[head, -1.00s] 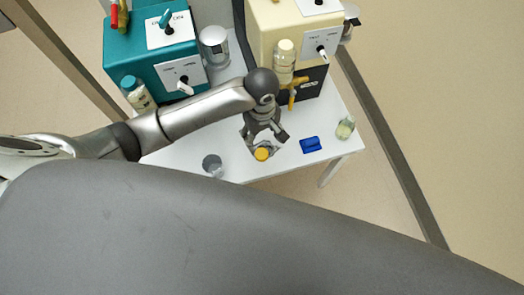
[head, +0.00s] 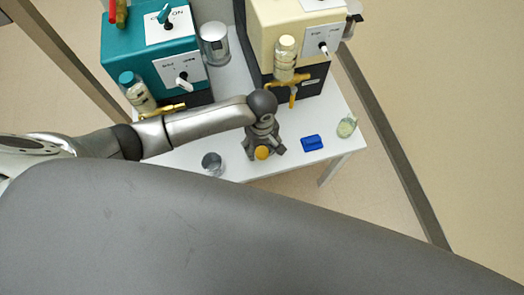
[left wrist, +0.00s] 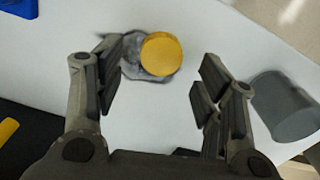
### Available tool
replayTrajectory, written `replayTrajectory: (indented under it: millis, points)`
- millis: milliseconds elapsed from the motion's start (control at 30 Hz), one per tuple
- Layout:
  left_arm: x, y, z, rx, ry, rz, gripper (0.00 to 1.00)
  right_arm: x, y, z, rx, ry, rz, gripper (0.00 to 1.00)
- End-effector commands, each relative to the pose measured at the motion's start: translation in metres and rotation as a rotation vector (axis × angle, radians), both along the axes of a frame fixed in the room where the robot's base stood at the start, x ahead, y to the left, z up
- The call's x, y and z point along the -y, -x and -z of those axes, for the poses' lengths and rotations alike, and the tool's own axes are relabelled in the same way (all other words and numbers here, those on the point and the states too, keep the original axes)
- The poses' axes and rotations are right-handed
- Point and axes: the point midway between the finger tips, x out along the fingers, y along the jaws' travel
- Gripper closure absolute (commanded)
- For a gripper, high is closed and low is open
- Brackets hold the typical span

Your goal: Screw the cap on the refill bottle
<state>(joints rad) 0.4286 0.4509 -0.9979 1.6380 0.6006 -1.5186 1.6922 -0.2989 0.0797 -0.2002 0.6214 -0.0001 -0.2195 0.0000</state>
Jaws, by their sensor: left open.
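The yellow cap (head: 262,152) is near the front edge of the white table. In the left wrist view the cap (left wrist: 161,54) rests at or above a grey, see-through object (left wrist: 135,62) that I cannot identify clearly. My left gripper (head: 265,151) is open, with its fingers on either side of the cap. In the left wrist view the gripper (left wrist: 155,88) has nothing between its fingertips, and the cap lies just beyond them. A small clear bottle with pale green contents (head: 347,127) is at the table's right edge; I cannot tell whether it is the refill bottle.
A blue block-like object (head: 312,143) lies right of the gripper. A grey clear cup (head: 212,163) stands left. Teal (head: 130,45) and cream (head: 270,25) machines with bottles and yellow taps stand behind. The white table (head: 300,165) has bare patches.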

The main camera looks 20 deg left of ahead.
Motion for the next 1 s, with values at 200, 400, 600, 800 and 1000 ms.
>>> replayTrajectory:
  millis: [200,400,600,800,1000]
  points:
    - [-0.001,0.001,0.027,0.0,-0.001,-0.001,0.37,0.0,0.003,0.006,-0.005,0.001,0.0,0.31]
    - [-0.001,0.001,0.028,0.001,0.0,0.0,0.37,0.0,0.003,0.005,-0.005,0.001,0.0,0.31]
    - [-0.001,0.001,0.028,0.001,0.0,0.0,0.4,0.0,0.003,0.005,-0.005,0.001,0.0,0.31]
    - [-0.001,0.001,0.028,0.001,0.0,0.0,0.65,0.001,0.003,0.005,-0.005,0.001,0.0,0.31]
    - [-0.001,0.001,0.028,0.001,0.0,0.0,0.72,0.001,0.003,0.005,-0.004,0.001,0.0,0.31]
